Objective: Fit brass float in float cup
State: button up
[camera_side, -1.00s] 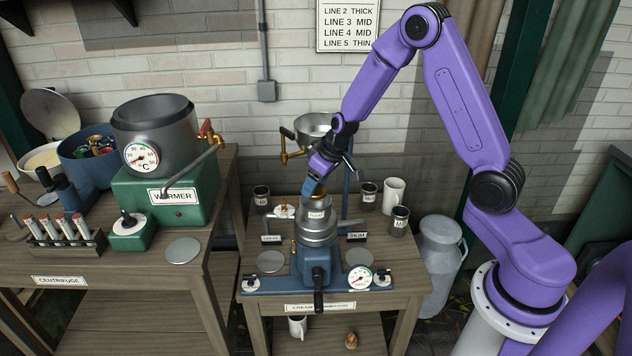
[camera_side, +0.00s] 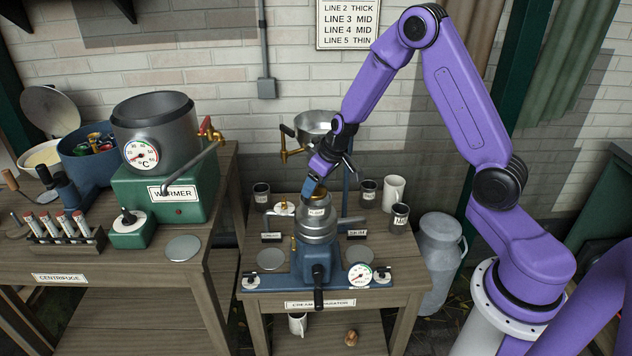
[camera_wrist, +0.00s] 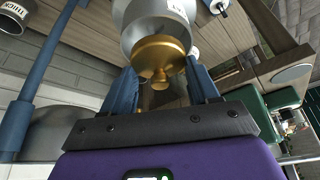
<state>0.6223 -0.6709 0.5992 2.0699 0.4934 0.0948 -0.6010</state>
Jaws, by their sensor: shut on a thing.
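The brass float (camera_wrist: 160,58) is a round, stepped brass piece with a small knob facing the wrist camera. My gripper (camera_side: 314,190) is shut on it, with a blue finger on each side in the wrist view (camera_wrist: 163,92). The grey metal float cup (camera_side: 318,212), with a small white label, stands on top of the blue cream separator (camera_side: 312,262). The float is at the cup's mouth, and the cup's grey wall shows just beyond it in the wrist view (camera_wrist: 135,35). I cannot tell how deep the float sits, as the fingers and rim hide it.
A metal bowl (camera_side: 318,128) with a brass tap stands behind my gripper. Small dark labelled cups (camera_side: 399,217) and a white mug (camera_side: 393,192) stand at the right of the bench. The green warmer (camera_side: 165,198) is on the left bench. A dial (camera_side: 360,277) is at the front.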

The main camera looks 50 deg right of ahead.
jog(key=shift+f, duration=0.9)
dwell(0.3)
jog(key=shift+r, duration=1.1)
jog(key=shift+r, duration=0.3)
jog(key=shift+f, duration=1.4)
dwell(1.6)
jog(key=o, duration=1)
jog(key=shift+c, duration=1)
jog(key=shift+r, duration=0.1)
